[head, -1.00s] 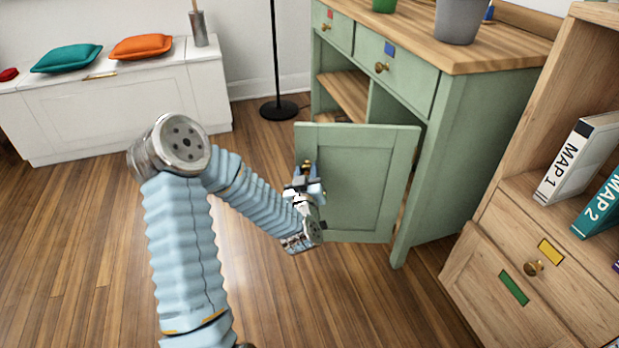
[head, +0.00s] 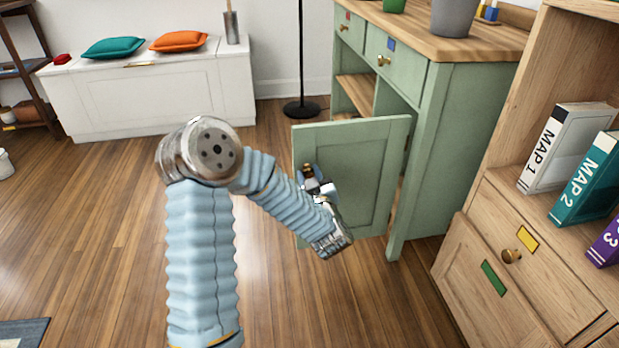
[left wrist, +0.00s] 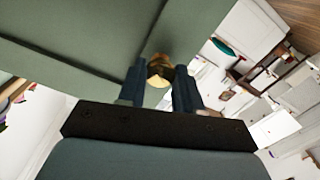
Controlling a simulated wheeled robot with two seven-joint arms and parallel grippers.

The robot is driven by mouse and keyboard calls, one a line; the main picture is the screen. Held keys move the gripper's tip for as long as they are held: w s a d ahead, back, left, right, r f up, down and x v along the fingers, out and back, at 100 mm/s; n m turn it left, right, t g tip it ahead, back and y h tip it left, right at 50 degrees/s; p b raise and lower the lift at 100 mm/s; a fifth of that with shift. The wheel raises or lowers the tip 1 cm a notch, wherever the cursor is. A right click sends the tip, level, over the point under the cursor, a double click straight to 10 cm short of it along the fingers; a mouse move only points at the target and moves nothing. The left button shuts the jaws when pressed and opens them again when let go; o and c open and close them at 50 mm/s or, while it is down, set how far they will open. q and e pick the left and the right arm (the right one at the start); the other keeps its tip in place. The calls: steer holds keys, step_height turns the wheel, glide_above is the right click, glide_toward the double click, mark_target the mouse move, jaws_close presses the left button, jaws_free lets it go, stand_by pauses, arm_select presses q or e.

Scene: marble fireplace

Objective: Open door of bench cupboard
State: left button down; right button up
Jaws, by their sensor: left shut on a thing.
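The green cupboard (head: 450,140) with a wooden top stands at the right of centre in the head view. Its door (head: 360,165) stands wide open, swung out from the front and hinged on its right side. My left gripper (head: 310,172) is at the left part of the door, shut on its brass knob. In the left wrist view the knob (left wrist: 158,72) sits between the two dark fingers, with the green door panel (left wrist: 75,35) behind it. The inside of the cupboard is partly hidden by the door. My right gripper is not in view.
A wooden bookcase (head: 480,235) with map binders stands close on the right. A white bench (head: 150,95) with two cushions is at the back left. A black lamp base (head: 301,109) stands behind the door. The wooden floor (head: 110,230) at left is clear.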

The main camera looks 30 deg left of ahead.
arm_select(q)
steer(key=c, duration=0.8)
jaws_free()
steer(key=shift+o, duration=0.2)
steer(key=p+v, duration=0.1)
steer(key=v, duration=1.2)
steer(key=shift+s+d, duration=0.25)
steer(key=shift+s, duration=0.1)
